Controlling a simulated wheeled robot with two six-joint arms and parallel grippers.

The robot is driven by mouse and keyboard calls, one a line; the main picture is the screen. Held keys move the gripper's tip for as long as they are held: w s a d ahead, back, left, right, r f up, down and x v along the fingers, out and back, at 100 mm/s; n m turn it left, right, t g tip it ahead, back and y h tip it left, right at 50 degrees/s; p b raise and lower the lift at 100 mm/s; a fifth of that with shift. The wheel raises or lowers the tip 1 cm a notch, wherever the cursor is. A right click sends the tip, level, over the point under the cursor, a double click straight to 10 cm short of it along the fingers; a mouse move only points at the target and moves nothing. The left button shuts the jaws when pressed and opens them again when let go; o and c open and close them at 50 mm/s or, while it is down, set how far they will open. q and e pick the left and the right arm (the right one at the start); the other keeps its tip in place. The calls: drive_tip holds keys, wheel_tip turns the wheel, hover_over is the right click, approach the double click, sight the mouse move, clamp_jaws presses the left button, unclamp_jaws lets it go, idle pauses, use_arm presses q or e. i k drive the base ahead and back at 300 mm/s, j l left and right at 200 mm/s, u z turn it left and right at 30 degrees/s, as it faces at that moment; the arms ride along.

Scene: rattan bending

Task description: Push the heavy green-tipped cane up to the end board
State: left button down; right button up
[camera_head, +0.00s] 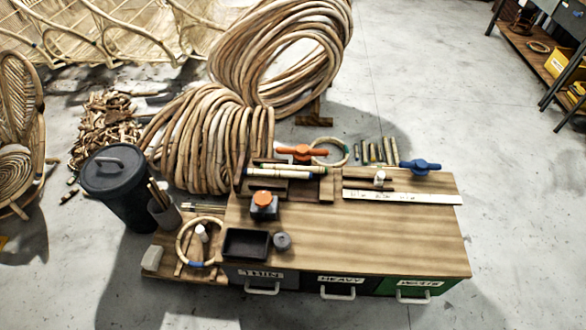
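Two pale canes lie side by side across the back left of the wooden bench (370,235). The front pale cane (275,173) has a blue mark near its right end. The rear pale cane (290,167) has a right tip that looks greenish, but it is too small to be sure. A short upright brown board (326,188) stands near their right ends; I cannot tell whether it is the end board or whether a cane touches it. Neither of my grippers shows.
An orange-handled tool (303,152), a blue-handled tool (420,166) and a white ruler (405,197) lie toward the back. An orange-knobbed block (264,207) and black tray (246,243) stand at the left. The bench's front right is clear.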

sight(309, 168)
drive_tip(key=l+u, duration=0.1)
drive_tip(key=u, duration=1.2)
drive_tip(key=k+l+u, duration=0.25)
drive_tip(key=k+l, duration=0.35)
drive_tip(key=l, duration=0.15)
